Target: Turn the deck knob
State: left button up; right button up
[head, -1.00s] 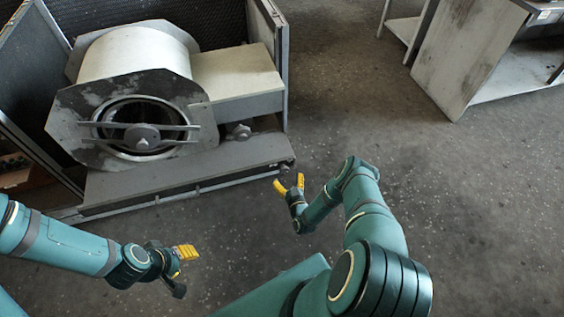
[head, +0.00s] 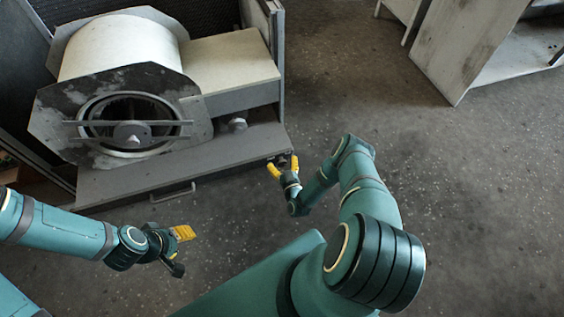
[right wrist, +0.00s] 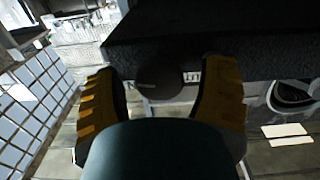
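A round dark knob (right wrist: 160,75) shows in the right wrist view, at the edge of the dark deck slab (right wrist: 225,30). In the head view the deck (head: 190,165) is the low grey slab under the blower, and my right gripper (head: 283,166) is at its front right corner. The right gripper is open, with one yellow finger on each side of the knob. I cannot tell whether either finger touches it. In the head view the knob is mostly hidden at the fingers. My left gripper (head: 180,250) hangs over the floor in front of the deck, apart from it.
The blower housing (head: 120,110) stands on the deck, with a pale box (head: 230,65) and a small round fitting (head: 237,125) beside it. A bar handle (head: 173,192) is on the deck's front. A cabinet (head: 465,50) stands at upper right. The floor between is clear.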

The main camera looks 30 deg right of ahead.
aim_at(282, 160)
jog(key=c, duration=1)
jog(key=shift+w+n, duration=0.1)
jog(key=shift+n, duration=1.1)
jog(key=o, duration=1.2)
jog(key=shift+r, duration=0.15)
notch_tip(282, 160, up, 10)
jog(key=shift+f, duration=0.1)
